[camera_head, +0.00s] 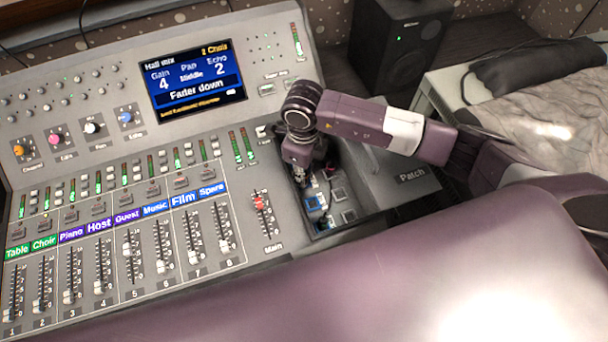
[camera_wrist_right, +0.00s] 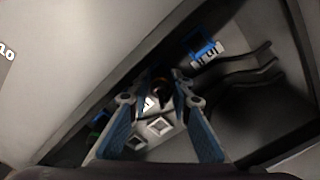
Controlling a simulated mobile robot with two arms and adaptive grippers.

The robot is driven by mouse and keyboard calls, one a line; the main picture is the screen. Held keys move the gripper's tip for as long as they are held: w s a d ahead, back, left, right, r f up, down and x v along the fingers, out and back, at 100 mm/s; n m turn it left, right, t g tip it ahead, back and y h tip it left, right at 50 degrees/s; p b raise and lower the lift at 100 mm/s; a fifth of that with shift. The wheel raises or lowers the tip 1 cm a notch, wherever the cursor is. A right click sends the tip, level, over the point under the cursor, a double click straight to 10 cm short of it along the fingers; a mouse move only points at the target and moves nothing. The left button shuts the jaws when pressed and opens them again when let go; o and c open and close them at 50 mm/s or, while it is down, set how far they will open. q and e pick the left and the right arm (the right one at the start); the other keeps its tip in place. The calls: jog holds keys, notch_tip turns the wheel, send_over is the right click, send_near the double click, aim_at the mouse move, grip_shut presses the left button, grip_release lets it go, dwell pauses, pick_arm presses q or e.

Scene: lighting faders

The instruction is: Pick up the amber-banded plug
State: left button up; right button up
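My right gripper (camera_head: 302,182) reaches down into the patch recess at the right of the mixing desk. In the right wrist view its two blue-padded fingers (camera_wrist_right: 163,92) stand apart. A dark plug with a small amber band (camera_wrist_right: 160,86) shows between or just beyond the fingertips; I see no clear contact. In the head view this plug is hidden by the gripper or too small to tell. My left gripper is not in view.
Pale square sockets (camera_wrist_right: 160,126) sit near the fingers. The recess walls are close around the gripper. The fader panel (camera_head: 150,245) lies to the left.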

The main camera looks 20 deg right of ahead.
grip_shut()
jog(key=shift+r, duration=0.1)
jog(key=shift+w+r, duration=0.1)
jog(key=shift+r, duration=0.1)
notch_tip(320, 180, up, 22)
jog(key=b, duration=0.1)
jog(key=shift+r+b, duration=0.25)
jog(key=shift+b, duration=0.15)
jog(key=shift+f, duration=0.1)
